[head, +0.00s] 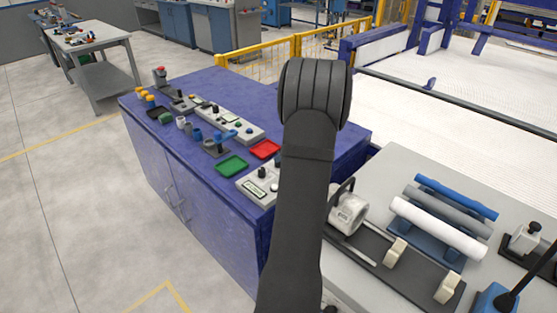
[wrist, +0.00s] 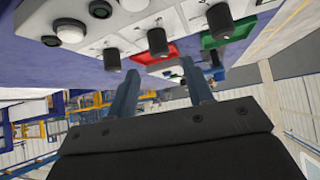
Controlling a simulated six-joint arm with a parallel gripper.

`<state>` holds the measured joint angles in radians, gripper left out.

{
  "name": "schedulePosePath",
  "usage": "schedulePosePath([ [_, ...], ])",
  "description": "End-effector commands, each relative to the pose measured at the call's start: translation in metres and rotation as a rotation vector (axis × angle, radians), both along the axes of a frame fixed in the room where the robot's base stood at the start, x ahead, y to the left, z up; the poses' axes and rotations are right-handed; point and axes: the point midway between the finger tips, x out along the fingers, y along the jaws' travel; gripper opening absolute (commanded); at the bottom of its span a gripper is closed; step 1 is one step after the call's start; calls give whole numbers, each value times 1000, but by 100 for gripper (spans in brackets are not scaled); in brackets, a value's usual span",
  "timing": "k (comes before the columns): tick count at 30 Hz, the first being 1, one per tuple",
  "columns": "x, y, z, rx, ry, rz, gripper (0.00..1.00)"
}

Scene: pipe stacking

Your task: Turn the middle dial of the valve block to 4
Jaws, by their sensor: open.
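The valve block (wrist: 185,35) is a pale panel with three black dials, seen tilted across the top of the wrist view. Its middle dial (wrist: 157,40) appears just beyond and between the two fingertips of my gripper (wrist: 160,67). My gripper is open with nothing between the fingers; I cannot tell the exact gap to the dial. The other dials (wrist: 112,58) (wrist: 219,20) stand on either side. The dial numbers are too small to read. In the head view, my arm hides the gripper, and a pale panel with black knobs (head: 257,188) is partly behind it.
A red tray (head: 265,150) and a green tray (head: 231,166) lie on the blue bench (head: 150,150). A longer control panel (head: 230,124) stands behind them. On the right, a grey table (head: 400,165) holds a rack with blue, grey and white pipes (head: 438,228).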

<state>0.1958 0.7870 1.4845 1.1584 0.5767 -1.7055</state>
Motion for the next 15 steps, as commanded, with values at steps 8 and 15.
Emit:
schedulePosePath([
  [8, 28, 19, -35, 1, 2, 0, 47],
  [15, 39, 26, -47, 1, 0, -1, 47],
])
